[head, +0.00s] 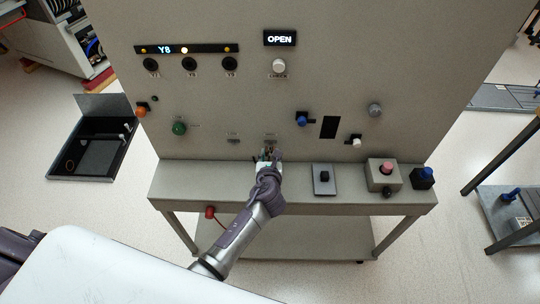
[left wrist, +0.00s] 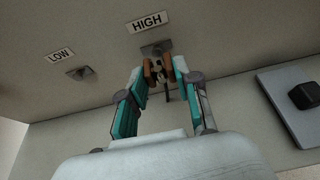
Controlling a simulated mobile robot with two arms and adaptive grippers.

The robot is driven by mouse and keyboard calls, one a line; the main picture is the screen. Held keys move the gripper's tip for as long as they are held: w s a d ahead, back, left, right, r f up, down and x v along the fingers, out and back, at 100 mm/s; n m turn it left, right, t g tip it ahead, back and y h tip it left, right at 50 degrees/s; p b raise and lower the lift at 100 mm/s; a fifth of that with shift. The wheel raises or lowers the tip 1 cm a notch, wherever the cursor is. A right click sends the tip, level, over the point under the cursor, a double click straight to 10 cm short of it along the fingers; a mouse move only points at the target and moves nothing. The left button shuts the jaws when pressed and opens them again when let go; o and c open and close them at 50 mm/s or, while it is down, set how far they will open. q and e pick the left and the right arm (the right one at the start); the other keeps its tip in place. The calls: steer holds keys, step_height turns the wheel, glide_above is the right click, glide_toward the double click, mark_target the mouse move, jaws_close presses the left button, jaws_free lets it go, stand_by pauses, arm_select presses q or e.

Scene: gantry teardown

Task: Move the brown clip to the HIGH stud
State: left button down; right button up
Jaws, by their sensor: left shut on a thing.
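My left gripper (head: 268,154) is up against the lower part of the grey panel, and it fills the middle of the left wrist view (left wrist: 157,72). Its fingers are shut on the brown clip (left wrist: 151,69). The clip is right at the HIGH stud (left wrist: 157,48), under the HIGH label (left wrist: 147,21). I cannot tell whether the clip is around the stud or just in front of it. The LOW stud (left wrist: 80,73) stands bare to the left, under the LOW label (left wrist: 61,56). My right gripper is not in view.
A grey ledge (head: 300,197) runs below the panel. It bears a plate with a black knob (head: 324,178), a box with a pink button (head: 384,174) and a blue-topped black block (head: 423,178) to the right. A green knob (head: 179,128) is on the panel to the left.

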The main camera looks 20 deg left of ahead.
arm_select(q)
steer(key=shift+w+a, duration=0.15)
steer(key=shift+w, duration=0.45)
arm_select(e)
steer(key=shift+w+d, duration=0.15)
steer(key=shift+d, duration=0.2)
arm_select(q)
steer(key=shift+w+a, duration=0.1)
steer(key=shift+w, duration=0.25)
steer(key=shift+w, duration=0.25)
steer(key=c, duration=0.7)
jaws_free()
steer(key=shift+c, duration=0.2)
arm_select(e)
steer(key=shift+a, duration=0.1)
arm_select(q)
steer(key=f+p+v, duration=0.1)
steer(key=v, duration=1.4)
steer(key=shift+s+f+p, duration=0.2)
steer(key=shift+s+p, duration=0.15)
steer(key=shift+s, duration=0.3)
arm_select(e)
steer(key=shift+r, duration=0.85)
